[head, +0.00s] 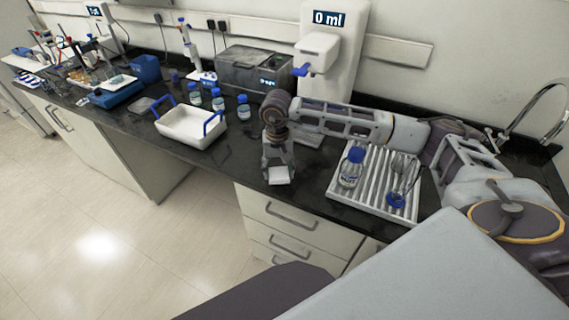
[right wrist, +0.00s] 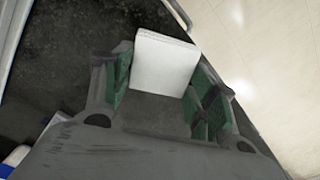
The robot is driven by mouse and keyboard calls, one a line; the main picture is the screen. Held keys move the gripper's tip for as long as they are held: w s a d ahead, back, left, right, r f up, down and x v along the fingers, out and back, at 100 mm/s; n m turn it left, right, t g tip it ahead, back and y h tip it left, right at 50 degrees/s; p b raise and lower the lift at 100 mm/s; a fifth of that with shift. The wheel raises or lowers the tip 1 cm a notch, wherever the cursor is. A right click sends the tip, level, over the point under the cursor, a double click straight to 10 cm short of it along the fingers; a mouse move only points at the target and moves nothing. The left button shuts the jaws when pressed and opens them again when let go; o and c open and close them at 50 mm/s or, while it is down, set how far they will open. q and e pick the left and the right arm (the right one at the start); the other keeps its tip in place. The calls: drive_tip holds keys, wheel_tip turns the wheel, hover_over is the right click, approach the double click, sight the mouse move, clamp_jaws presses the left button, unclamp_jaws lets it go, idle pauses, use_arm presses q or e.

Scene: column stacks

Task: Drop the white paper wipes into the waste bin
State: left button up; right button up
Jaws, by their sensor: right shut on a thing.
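My right gripper (head: 278,168) reaches in from the right over the front edge of the black bench. It is shut on a white paper wipe (head: 279,175), which looks like a small flat white block. In the right wrist view, the white wipe (right wrist: 163,63) sits between the two green-padded fingers of the right gripper (right wrist: 160,85). My left gripper is not in view.
A white tray with blue handles (head: 190,127) stands left of my right gripper, with several blue-capped bottles (head: 219,100) behind it. A ribbed drying rack (head: 376,182) with a bottle (head: 350,168) lies to the right. The floor (head: 90,225) in front is clear.

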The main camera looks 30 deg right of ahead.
sight(271, 175)
drive_tip(key=a+n, duration=0.1)
drive_tip(key=n, duration=0.1)
drive_tip(key=a+f+n, duration=0.1)
drive_tip(key=a+n, duration=0.1)
drive_tip(key=shift+s+f+n, duration=0.1)
drive_tip(key=shift+s+n, duration=0.1)
drive_tip(key=shift+n, duration=0.2)
